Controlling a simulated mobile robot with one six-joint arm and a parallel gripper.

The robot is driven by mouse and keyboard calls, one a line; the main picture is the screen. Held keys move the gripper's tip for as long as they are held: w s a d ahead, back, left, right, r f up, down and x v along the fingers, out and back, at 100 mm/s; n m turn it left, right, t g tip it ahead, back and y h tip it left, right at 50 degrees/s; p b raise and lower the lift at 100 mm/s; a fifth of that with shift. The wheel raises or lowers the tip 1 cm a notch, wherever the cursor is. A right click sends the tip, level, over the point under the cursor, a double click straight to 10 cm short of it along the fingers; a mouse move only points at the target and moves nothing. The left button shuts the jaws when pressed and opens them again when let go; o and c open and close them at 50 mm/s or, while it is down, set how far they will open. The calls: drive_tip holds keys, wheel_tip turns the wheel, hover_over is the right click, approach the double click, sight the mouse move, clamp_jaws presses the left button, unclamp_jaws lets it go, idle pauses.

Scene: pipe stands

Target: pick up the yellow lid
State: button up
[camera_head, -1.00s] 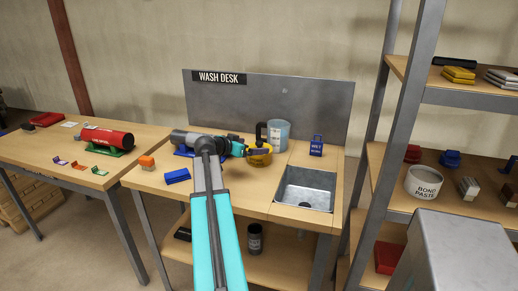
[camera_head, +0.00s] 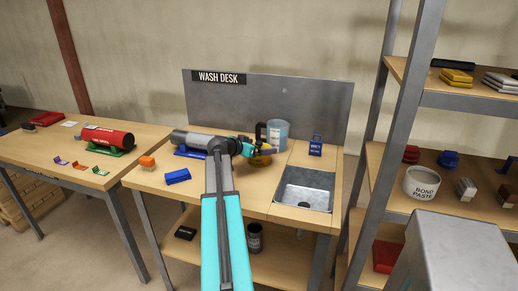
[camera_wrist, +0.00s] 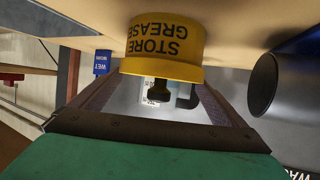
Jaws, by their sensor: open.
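The yellow lid (camera_wrist: 160,70) is a wide rim with a black knob (camera_wrist: 158,90), on a yellow pot (camera_wrist: 166,38) lettered "GREASE STORE", which appears upside down in the wrist view. My gripper (camera_wrist: 160,92) is open, with one finger on each side of the knob. I cannot tell whether the fingers touch it. In the head view the yellow pot (camera_head: 260,160) stands on the wash desk, and my gripper (camera_head: 264,148) is just above it, hiding most of the lid.
A clear jug (camera_head: 278,134) with a dark handle stands close behind the pot. A blue sign (camera_head: 316,146) and a sink (camera_head: 303,190) are to the right. Shelves (camera_head: 470,95) stand at the far right.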

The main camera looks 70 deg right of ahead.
sight(259, 143)
idle(0.3)
drive_tip(key=c, duration=0.8)
drive_tip(key=shift+r, duration=0.15)
drive_tip(key=shift+r+b, duration=0.45)
drive_tip(key=shift+r, duration=0.95)
drive_tip(key=shift+a+r, duration=0.2)
drive_tip(key=shift+r, duration=0.05)
drive_tip(key=a+b, duration=0.1)
drive_tip(key=a, duration=0.4)
drive_tip(key=s+a+r+b, duration=0.1)
drive_tip(key=a, duration=0.4)
drive_tip(key=s+a, duration=0.1)
drive_tip(key=a, duration=0.4)
drive_tip(key=shift+s+a+r+b, duration=0.15)
drive_tip(key=shift+a+r+b, duration=0.05)
drive_tip(key=shift+b, duration=0.2)
